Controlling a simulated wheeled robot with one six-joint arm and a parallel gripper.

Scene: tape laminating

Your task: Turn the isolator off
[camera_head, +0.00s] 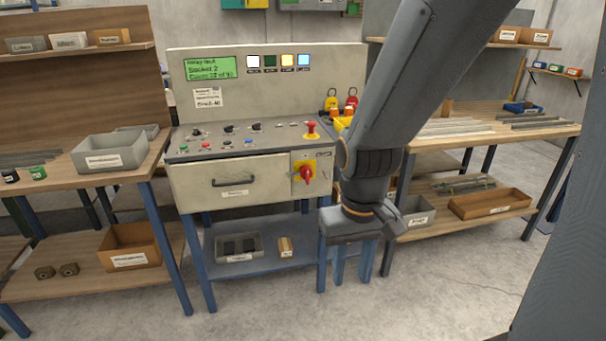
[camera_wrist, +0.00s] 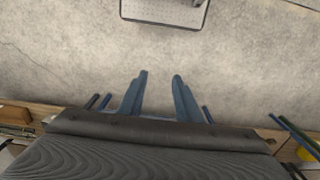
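The isolator (camera_head: 306,174) is a red rotary handle on a yellow plate, on the right of the control desk's front face, beside the drawer. The handle looks roughly upright, but its exact setting is too small to read. My gripper (camera_head: 352,278) hangs pointing down, to the right of the isolator and lower in the picture, apart from it. In the wrist view its two blue fingers (camera_wrist: 160,77) stand apart with nothing between them. The isolator cannot be made out in the wrist view.
A red mushroom button (camera_head: 311,130) stands on the desk top (camera_head: 240,146) above the isolator. Padlocks (camera_head: 351,99) and a yellow holder sit at the desk's right end. A drawer handle (camera_head: 234,182) projects left of the isolator. Benches stand on both sides; the front floor (camera_head: 270,312) is clear.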

